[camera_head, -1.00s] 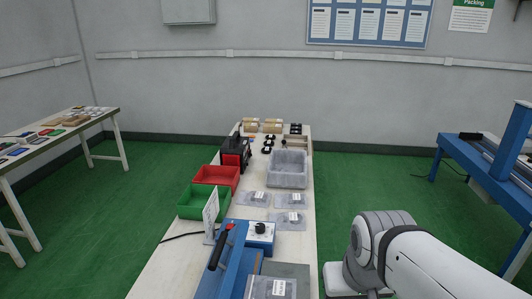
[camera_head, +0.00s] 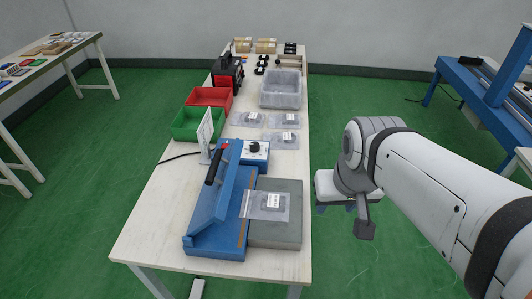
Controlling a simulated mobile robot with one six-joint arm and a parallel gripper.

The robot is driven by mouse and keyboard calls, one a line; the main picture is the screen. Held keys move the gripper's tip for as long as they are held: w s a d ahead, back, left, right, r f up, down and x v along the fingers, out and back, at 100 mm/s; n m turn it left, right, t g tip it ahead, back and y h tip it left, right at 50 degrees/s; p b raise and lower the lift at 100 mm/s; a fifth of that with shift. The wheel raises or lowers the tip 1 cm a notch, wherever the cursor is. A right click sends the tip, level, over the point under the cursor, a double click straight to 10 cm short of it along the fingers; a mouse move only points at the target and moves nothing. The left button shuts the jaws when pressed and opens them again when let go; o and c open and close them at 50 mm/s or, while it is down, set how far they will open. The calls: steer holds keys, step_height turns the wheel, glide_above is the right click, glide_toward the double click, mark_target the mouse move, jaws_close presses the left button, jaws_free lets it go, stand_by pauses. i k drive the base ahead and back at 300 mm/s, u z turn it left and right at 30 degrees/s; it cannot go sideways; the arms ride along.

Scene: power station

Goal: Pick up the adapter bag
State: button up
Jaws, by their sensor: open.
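A clear adapter bag (camera_head: 265,206) with a white label lies across the blue sealer (camera_head: 222,208) and the grey block (camera_head: 284,228) at the near end of the long table. Several similar clear bags, such as one at the table's middle (camera_head: 284,139), lie farther back. The label text is too small to read. My gripper (camera_head: 345,205) hangs to the right of the table, apart from the bags and empty.
The long table (camera_head: 150,233) also holds a green bin (camera_head: 190,124), a red bin (camera_head: 209,98), a grey tray (camera_head: 281,92), and a white sign (camera_head: 206,130). A blue bench (camera_head: 462,80) stands at right. The floor right of the table is clear.

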mark_target(255, 204)
steer(key=k, duration=0.55)
steer(key=z, duration=2.45)
steer(key=k, duration=1)
steer(key=u, duration=1.75)
steer(key=i, duration=1)
steer(key=u, duration=0.05)
